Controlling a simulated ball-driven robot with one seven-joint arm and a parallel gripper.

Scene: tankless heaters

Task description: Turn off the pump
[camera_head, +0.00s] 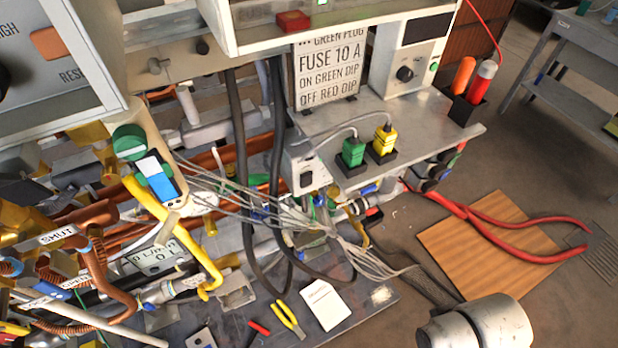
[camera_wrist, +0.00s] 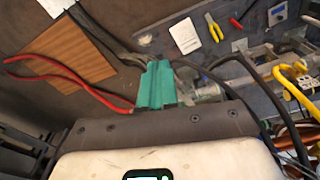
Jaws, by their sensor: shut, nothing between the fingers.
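No label I can read marks which item is the pump. A white box with a dark switch (camera_head: 306,179) stands at the shelf's left end. Beside it, a green plug (camera_head: 352,152) and a yellow plug (camera_head: 384,140) sit upright in black sockets. A sign (camera_head: 330,72) behind them reads "GREEN PLUG, FUSE 10 A, ON GREEN DIP, OFF RED DIP", its top line cut off. My gripper (camera_wrist: 157,68) shows in the wrist view as teal fingers, shut with nothing between them. I cannot make it out in the head view.
Black hoses (camera_head: 240,150) and a grey cable bundle hang left of the shelf. Yellow pliers (camera_head: 290,319) and a white card (camera_head: 325,304) lie on the base plate. Dense pipework fills the left.

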